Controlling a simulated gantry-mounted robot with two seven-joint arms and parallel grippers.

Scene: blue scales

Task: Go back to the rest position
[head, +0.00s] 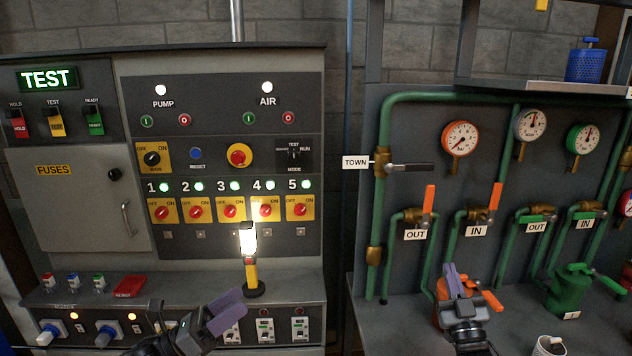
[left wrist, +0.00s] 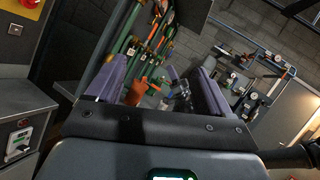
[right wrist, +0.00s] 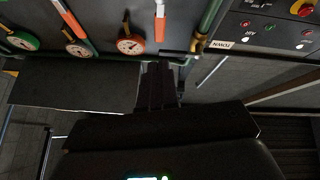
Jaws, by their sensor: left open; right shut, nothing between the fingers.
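My left gripper (head: 218,312) is at the lower middle of the head view, in front of the control panel's lower ledge. Its purple fingers stand apart in the left wrist view (left wrist: 160,85), with nothing held between them. My right gripper (head: 455,283) is in front of the pipe board, close to an orange valve body (head: 440,303) that it partly hides. In the right wrist view its dark fingers (right wrist: 160,78) are together and hold nothing. I cannot tell whether it touches the orange valve body.
The control panel (head: 90,190) with lit switches stands left. A lit yellow lamp (head: 249,255) stands on its ledge behind my left gripper. Green pipes (head: 373,230), gauges (head: 460,138) and valve handles (head: 428,200) are right. A green valve body (head: 567,292) and white cup (head: 548,346) stand on the bench.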

